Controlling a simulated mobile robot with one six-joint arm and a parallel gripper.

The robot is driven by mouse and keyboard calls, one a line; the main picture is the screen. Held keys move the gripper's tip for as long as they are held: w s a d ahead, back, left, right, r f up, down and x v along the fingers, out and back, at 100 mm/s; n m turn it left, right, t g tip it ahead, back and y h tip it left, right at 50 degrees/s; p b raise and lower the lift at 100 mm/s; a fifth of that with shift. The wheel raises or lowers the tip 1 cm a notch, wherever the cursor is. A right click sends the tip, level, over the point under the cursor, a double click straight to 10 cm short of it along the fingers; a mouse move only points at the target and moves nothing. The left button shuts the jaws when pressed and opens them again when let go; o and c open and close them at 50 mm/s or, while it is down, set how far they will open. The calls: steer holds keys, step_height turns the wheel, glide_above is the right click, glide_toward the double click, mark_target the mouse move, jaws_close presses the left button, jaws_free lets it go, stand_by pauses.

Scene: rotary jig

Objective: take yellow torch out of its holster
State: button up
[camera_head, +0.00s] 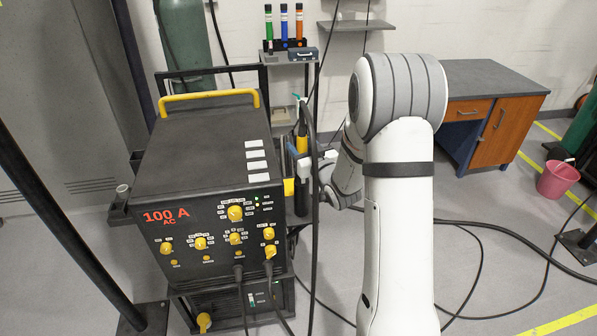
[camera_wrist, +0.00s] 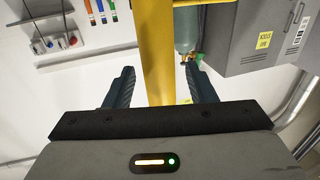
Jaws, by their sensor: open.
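The yellow torch (camera_head: 302,143) stands upright at the right side of the welding machine, its lower part going down toward a dark holster (camera_head: 301,198). In the wrist view the torch is a broad yellow bar (camera_wrist: 154,50) running from the top edge down between my fingers. My gripper (camera_wrist: 160,80) is open, with one dark finger on each side of the torch. In the head view my wrist is beside the torch, and my arm and black cables partly hide the fingers. The holster does not show in the wrist view.
The black welding machine (camera_head: 205,165) with a yellow handle stands close left. A dark cable (camera_head: 315,185) hangs beside the torch. A small shelf (camera_head: 288,58) with coloured tubes is behind. A desk (camera_head: 490,78) and pink bucket (camera_head: 557,180) stand right. Cables cross the floor.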

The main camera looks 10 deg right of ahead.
steer(key=shift+w, duration=0.1)
steer(key=c, duration=1)
steer(key=shift+c, duration=0.2)
steer(key=shift+r, duration=0.2)
step_height(320, 180, up, 18)
steer(key=b, duration=0.1)
steer(key=shift+f, duration=0.15)
